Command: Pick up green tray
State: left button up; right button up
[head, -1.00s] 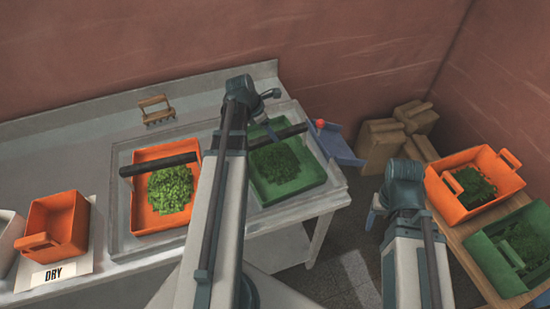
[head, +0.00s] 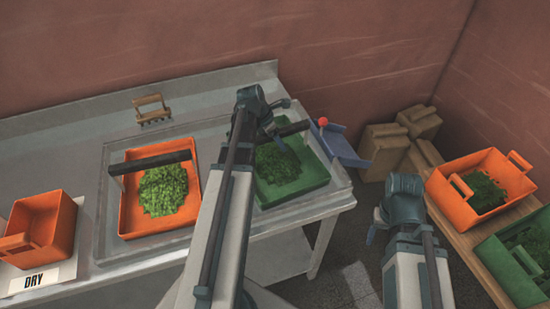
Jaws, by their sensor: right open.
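A green tray (head: 318,177) with dark green leaves (head: 277,161) stands at the right end of the metal table, with a dark bar (head: 295,128) across its far side. A second green tray (head: 510,283) with dark leaves stands at the lower right on a wooden table, cut by the frame edge. My left arm reaches up the middle; its gripper (head: 272,132) is small and partly hidden near the far left of the first tray, contact unclear. My right gripper (head: 371,228) is open and empty, mostly hidden by its wrist, between the two tables.
An orange tray (head: 132,220) with bright leaves and a dark bar is left of the first green tray. An orange bin (head: 62,225) stands by a DRY label (head: 38,280). Another orange tray (head: 455,207) is on the wooden table (head: 458,244). Cardboard boxes (head: 382,150) stand in the corner.

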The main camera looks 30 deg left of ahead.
pick_arm(q)
jog(key=shift+f, duration=0.15)
grip_shut()
dwell(1.4)
